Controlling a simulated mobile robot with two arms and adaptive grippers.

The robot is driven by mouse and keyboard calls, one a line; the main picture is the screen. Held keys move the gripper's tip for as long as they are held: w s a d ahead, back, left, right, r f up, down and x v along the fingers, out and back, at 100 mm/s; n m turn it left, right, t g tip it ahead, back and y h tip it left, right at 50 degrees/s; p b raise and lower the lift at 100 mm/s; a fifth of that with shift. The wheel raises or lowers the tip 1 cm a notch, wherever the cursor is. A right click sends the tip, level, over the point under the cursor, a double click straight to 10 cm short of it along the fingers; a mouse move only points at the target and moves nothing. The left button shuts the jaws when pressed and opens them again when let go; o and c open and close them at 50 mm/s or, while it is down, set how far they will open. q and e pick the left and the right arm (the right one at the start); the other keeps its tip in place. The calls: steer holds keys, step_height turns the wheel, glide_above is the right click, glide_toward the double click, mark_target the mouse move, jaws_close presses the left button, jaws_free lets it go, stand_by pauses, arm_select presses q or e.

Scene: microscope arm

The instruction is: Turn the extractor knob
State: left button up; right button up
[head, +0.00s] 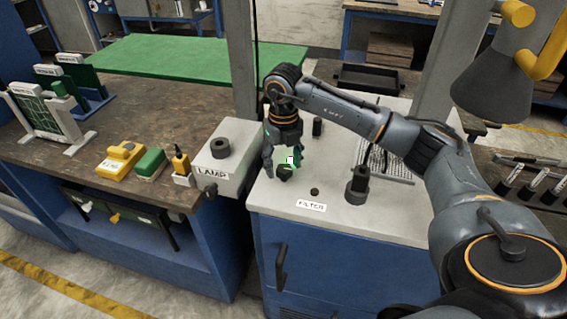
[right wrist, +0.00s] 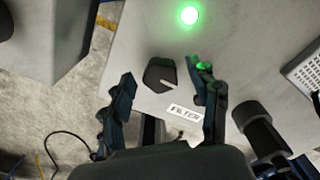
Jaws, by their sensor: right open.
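The extractor knob appears to be the round black knob (right wrist: 160,75) with a pale notch on the grey cabinet top, seen in the right wrist view. In the head view it shows as a dark shape (head: 285,173) below my right gripper (head: 282,163). My right gripper (right wrist: 160,76) is open and points down, with one finger to either side of the knob. I cannot tell whether the fingers touch it. A lit green lamp (right wrist: 189,15) glows beyond the knob. A FILTER label (right wrist: 185,113) lies close by. My left gripper is not in view.
A grey LAMP box (head: 222,165) with a black knob stands left of the cabinet. A black post (head: 357,187), a small dark button (head: 314,191) and a perforated plate (head: 398,167) are on the cabinet top (head: 345,225). Yellow and green boxes sit on the left bench.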

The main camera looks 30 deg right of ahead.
mark_target(283, 167)
step_height(283, 167, up, 12)
stand_by(0.4)
steer(key=shift+f, duration=0.15)
